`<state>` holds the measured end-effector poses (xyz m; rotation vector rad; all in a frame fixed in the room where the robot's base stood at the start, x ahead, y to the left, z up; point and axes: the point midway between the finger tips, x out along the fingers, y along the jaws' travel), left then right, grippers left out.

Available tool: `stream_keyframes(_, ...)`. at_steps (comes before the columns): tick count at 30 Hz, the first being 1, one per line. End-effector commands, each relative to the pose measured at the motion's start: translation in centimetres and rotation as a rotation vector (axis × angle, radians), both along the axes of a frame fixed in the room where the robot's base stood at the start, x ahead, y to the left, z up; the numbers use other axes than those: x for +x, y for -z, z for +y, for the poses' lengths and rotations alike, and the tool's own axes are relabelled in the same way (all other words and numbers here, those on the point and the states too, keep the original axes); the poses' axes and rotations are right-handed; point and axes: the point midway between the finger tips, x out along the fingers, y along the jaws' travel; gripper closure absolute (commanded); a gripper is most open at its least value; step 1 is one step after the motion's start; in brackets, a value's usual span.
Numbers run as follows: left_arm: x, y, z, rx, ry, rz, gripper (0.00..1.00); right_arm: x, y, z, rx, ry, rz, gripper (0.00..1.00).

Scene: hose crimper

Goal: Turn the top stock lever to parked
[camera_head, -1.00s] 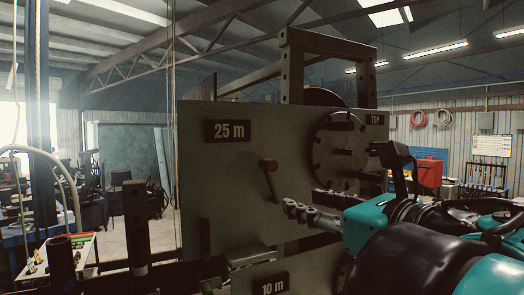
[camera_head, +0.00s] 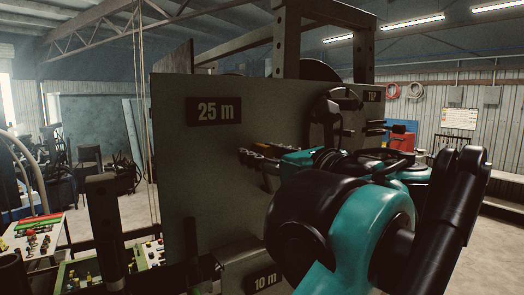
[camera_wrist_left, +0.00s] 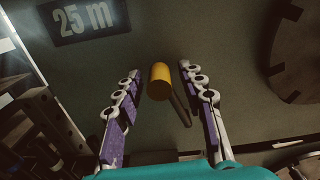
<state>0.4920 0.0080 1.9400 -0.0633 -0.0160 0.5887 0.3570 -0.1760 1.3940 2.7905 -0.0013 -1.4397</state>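The lever has an orange-yellow knob (camera_wrist_left: 160,82) and a thin dark rod, and it stands out from the grey panel (camera_head: 205,165). In the left wrist view the knob lies between the two fingers of my left gripper (camera_wrist_left: 156,76), with a gap on each side. The gripper is open and holds nothing. In the head view my left gripper (camera_head: 258,158) is in front of the panel, below and right of the "25 m" plate (camera_head: 214,111), and the lever is hidden there. A "TOP" plate (camera_head: 371,96) is at the panel's upper right. My right gripper is not in view.
A round dark wheel (camera_wrist_left: 300,50) is on the panel to the right of the lever. A "10 m" plate (camera_head: 265,281) is lower down. A dark post (camera_head: 105,230) stands left of the panel. The panel face around the gripper is mostly bare.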

Motion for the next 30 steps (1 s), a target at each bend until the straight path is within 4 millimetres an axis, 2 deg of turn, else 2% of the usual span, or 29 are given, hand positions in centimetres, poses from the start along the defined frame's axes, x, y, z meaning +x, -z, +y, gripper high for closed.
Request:
stream_keyframes(8, 0.17, 0.04, 0.12, 0.0, 0.0, 0.0, 0.6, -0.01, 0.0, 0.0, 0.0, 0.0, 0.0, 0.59)
stream_keyframes(12, 0.16, 0.04, 0.12, 0.0, 0.0, 0.0, 0.97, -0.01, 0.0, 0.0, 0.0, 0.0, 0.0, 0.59)
stream_keyframes(13, 0.16, 0.04, 0.12, 0.0, 0.0, 0.0, 1.0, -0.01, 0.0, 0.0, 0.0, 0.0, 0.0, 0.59)
stream_keyframes(23, 0.06, 0.08, 0.27, -0.016, -0.001, -0.01, 1.0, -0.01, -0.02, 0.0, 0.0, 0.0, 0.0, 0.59)
stream_keyframes(30, -0.44, 0.44, 1.01, -0.106, -0.001, -0.07, 1.0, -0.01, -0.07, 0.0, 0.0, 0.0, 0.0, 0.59)
